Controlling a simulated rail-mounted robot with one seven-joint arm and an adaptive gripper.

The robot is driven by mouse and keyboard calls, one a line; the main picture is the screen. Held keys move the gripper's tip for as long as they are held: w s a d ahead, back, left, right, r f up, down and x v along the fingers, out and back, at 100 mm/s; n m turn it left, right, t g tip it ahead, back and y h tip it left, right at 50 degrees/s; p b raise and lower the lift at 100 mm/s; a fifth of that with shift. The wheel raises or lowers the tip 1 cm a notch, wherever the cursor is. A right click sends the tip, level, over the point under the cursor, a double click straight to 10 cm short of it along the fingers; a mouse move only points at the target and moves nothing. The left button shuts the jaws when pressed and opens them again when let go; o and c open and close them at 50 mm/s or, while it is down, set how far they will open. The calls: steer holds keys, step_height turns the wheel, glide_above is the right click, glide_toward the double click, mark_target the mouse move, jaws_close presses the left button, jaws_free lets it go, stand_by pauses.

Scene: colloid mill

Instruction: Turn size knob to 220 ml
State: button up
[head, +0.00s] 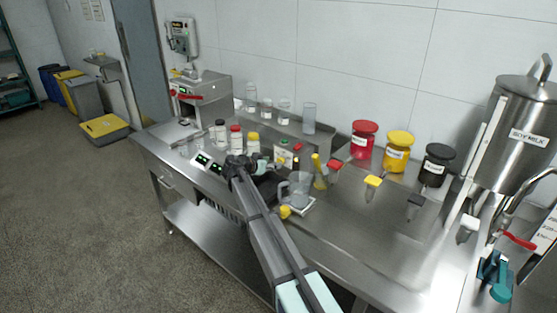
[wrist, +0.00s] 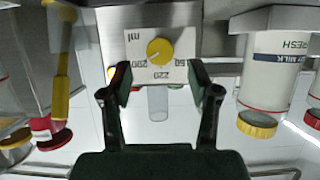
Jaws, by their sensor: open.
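The yellow size knob (wrist: 160,51) sits on a pale dial plate (wrist: 181,46) on a grey steel housing, near the top centre of the wrist view. The plate appears upside down, with "ml" at upper left and numbers around the knob; 220 is below it. A small mark points to the lower left of the knob, towards another number. My gripper (wrist: 159,82) is open, its fingers left and right of the dial's lower edge with nothing between them. I cannot tell the remaining distance. In the head view the knob is not discernible behind my arm.
A bottle with a yellow cap (wrist: 257,124) is close on the right in the wrist view. A yellow rod (wrist: 62,60) is on the left. In the head view, a clear jug (head: 298,187) and a yellow-capped bottle (head: 253,143) stand near my arm. The front-right steel counter (head: 375,245) is clear.

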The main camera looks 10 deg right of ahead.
mark_target(281, 161)
steer(key=shift+p+x, duration=0.65)
steer(key=shift+x, duration=2)
steer(key=shift+c, duration=0.3)
steer(key=c, duration=1.1)
